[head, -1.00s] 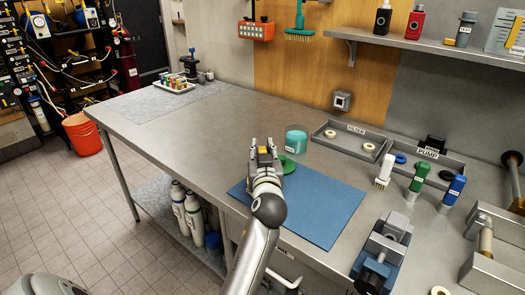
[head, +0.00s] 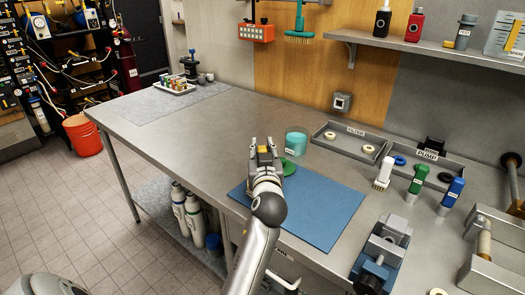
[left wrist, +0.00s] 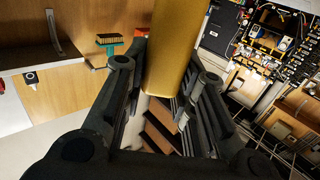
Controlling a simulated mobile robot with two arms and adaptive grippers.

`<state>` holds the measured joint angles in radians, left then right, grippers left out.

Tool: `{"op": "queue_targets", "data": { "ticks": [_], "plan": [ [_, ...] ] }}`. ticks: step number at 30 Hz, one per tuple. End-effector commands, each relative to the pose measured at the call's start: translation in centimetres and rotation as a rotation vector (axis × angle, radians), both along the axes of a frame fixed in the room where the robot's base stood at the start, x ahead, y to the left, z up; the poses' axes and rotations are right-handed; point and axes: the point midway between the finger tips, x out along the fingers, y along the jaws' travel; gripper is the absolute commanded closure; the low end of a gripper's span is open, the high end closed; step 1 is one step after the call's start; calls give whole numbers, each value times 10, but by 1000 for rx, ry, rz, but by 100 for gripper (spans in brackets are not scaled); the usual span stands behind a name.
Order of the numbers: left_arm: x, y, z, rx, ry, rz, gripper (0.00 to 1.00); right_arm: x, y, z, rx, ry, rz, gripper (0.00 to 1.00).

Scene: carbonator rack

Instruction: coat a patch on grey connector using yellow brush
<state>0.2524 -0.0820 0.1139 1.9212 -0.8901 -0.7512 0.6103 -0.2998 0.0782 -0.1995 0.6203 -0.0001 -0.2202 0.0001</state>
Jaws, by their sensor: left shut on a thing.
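My left gripper (head: 265,148) is above the steel bench, just behind the blue mat, in the head view. It is shut on the yellow brush (head: 264,149), which is mostly hidden by the fingers there. In the left wrist view the brush's thick yellow handle (left wrist: 172,50) stands up between the fingers; I cannot make out its bristles for certain. A small grey square fitting (head: 341,101) is on the back wall, and a grey block (head: 395,224) sits at the vise; I cannot tell which is the grey connector. My right gripper is not in view.
The blue mat (head: 318,212) lies bare at the front. A green disc (head: 288,168) and a teal jar (head: 296,140) are close to my left gripper. Parts trays (head: 334,150), upright brushes (head: 417,180) and the vise (head: 378,262) occupy the right. The bench's left middle is clear.

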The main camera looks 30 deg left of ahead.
Motion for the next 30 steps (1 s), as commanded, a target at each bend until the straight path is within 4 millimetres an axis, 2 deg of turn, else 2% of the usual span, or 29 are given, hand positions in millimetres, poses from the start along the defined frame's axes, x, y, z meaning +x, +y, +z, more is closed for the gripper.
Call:
{"op": "queue_targets", "data": {
  "ticks": [1, 18, 30],
  "plan": [
    [0, 0, 9, 0, -3, 0, 98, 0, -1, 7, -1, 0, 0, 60],
    [0, 0, 55, 0, -4, -1, 98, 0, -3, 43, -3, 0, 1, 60],
    [0, 0, 57, 1, -3, 0, 98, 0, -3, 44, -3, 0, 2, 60]
  ]
}}
